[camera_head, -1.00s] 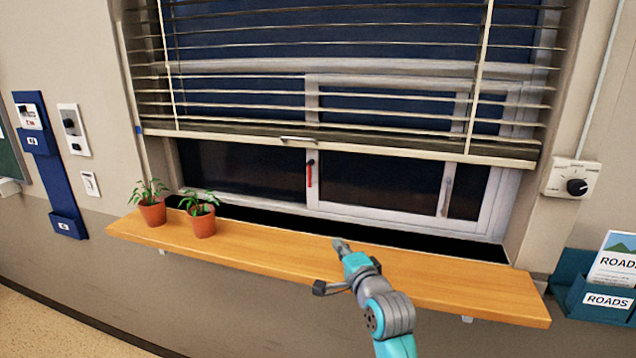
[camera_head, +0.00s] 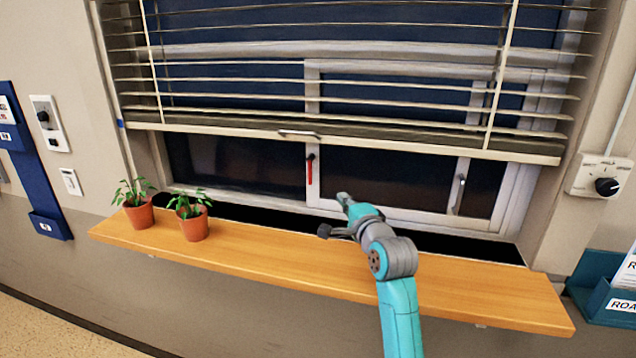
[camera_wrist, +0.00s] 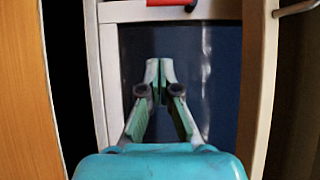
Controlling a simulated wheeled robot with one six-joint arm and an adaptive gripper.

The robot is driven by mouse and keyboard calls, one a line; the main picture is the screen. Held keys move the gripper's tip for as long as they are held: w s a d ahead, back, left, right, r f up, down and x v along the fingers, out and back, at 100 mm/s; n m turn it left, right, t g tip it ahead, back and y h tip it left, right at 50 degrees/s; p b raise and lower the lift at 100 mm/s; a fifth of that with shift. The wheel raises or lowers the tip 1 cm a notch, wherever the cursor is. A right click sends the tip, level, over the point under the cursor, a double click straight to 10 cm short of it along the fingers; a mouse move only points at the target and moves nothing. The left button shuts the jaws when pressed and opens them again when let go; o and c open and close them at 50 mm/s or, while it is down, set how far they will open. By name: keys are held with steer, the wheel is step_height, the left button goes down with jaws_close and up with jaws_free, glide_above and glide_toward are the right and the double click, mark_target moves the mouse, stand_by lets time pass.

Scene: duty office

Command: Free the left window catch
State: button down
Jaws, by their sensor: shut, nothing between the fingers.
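The left window catch (camera_head: 309,172) is a red lever that hangs straight down from a dark pivot on the left upright of the white window frame. In the wrist view, part of the red catch (camera_wrist: 172,3) shows at the top edge, cut off by the picture. My gripper (camera_head: 342,198) is in front of the lower window, to the right of the catch and a little below it, apart from it. In the wrist view my gripper (camera_wrist: 160,64) has its fingertips together, with nothing between them, against the dark pane (camera_wrist: 222,90).
A grey second handle (camera_head: 458,192) is on the frame at the right. The lowered blind's bottom rail (camera_head: 400,148) hangs just above the catches. Two potted plants (camera_head: 138,214) (camera_head: 193,226) stand on the left of the wooden sill (camera_head: 270,265); the rest of it is clear.

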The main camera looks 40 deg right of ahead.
steer(key=w+a+x, duration=0.1)
steer(key=a+x, duration=0.1)
steer(key=x, duration=1)
steer(key=shift+a, duration=0.3)
steer(key=shift+w+a+f+m, duration=0.2)
steer(key=shift+w+m, duration=0.1)
steer(key=shift+m, duration=0.3)
